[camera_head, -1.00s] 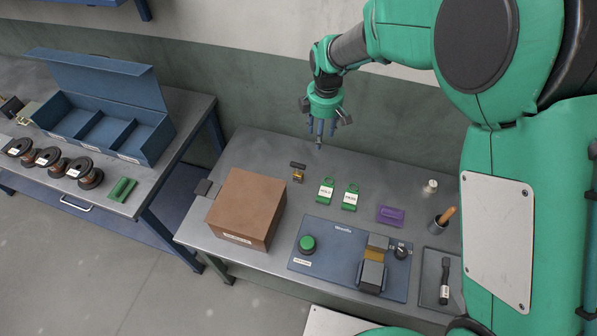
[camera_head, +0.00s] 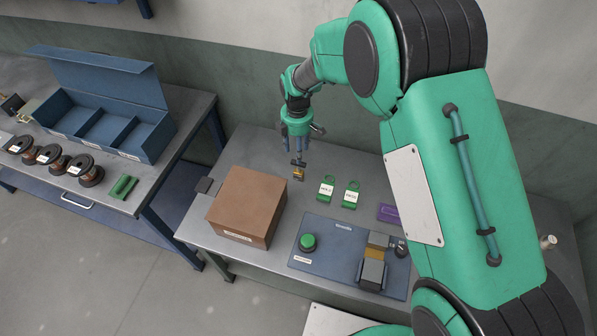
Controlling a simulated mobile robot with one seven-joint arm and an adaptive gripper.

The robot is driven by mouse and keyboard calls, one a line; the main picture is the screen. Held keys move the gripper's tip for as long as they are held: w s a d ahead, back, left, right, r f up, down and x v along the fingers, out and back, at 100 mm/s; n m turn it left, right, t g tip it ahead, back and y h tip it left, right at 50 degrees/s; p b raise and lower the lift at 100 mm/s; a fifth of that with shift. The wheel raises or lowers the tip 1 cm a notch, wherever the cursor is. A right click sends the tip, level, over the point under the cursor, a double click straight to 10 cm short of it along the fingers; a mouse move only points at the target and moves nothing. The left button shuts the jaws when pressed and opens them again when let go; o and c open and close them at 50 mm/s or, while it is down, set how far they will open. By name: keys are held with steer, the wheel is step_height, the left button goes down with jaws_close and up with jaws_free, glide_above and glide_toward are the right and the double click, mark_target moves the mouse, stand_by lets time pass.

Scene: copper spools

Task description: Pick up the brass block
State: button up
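The small brass block (camera_head: 298,174) stands on the grey table behind the brown box, with a dark piece at its back. My gripper (camera_head: 298,154) points down just above and behind the block, with its blue-grey fingers apart. The fingertips come close to the dark piece in the picture. I cannot tell whether they touch it. The gripper seems empty.
A blue panel with a green button (camera_head: 307,242) lies in front. The left table holds spools (camera_head: 48,154) and an open blue case (camera_head: 100,125).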

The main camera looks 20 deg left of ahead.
mark_target(298, 171)
step_height(298, 171, down, 8)
steer(key=shift+f+b, duration=0.15)
steer(key=shift+b, duration=0.4)
steer(key=shift+d+f+b, duration=0.15)
steer(key=shift+f+b, duration=0.45)
steer(key=shift+f, duration=2)
steer(key=shift+c, duration=0.2)
jaws_close()
